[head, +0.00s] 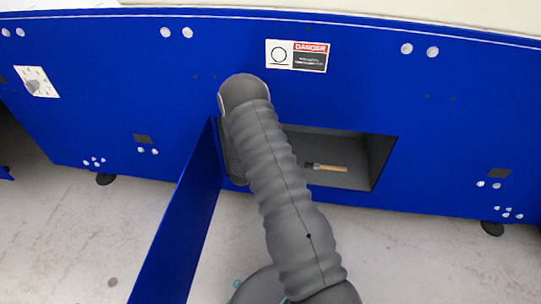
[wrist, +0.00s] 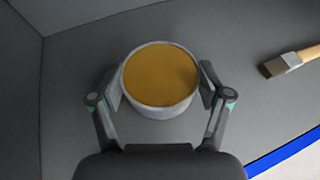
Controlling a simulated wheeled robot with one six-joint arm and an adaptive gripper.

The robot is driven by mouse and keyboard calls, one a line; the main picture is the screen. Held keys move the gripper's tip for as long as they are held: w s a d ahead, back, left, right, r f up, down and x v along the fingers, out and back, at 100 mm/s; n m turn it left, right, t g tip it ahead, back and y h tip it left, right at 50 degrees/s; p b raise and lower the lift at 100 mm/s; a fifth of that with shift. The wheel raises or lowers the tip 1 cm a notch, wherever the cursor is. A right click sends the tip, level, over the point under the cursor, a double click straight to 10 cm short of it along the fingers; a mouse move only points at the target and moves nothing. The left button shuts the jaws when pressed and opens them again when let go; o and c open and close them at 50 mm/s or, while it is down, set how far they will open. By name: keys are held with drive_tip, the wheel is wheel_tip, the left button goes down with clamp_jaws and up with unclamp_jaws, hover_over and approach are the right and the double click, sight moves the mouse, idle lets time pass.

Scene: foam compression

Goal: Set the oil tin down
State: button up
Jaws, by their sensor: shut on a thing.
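The oil tin (wrist: 161,80) is a round pale grey tin with a yellow-brown top, seen from above in the wrist view. My gripper (wrist: 162,88) is shut on the tin, with one finger against each side. The tin is over the dark grey floor of the compartment (wrist: 240,48); whether its base touches that floor I cannot tell. In the head view my arm hides the tin and the gripper. The compartment (head: 352,150) is a rectangular opening in a blue machine front.
A brush (wrist: 290,61) with a wooden handle lies right of the tin on the compartment floor; it also shows in the head view (head: 326,168). Grey walls (wrist: 22,100) stand at the left. An open blue door (head: 180,220) stands left of my arm.

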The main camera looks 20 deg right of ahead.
drive_tip(key=shift+f, duration=0.7)
drive_tip(key=shift+f, duration=0.1)
drive_tip(key=shift+f, duration=0.1)
drive_tip(key=o, duration=1.4)
drive_tip(key=shift+o, duration=0.2)
drive_tip(key=shift+a+r, duration=0.15)
drive_tip(key=shift+r, duration=0.15)
drive_tip(key=v, duration=1.1)
drive_tip(key=shift+s+a+p, duration=0.25)
drive_tip(key=shift+s+p, duration=0.05)
drive_tip(key=shift+p, duration=0.1)
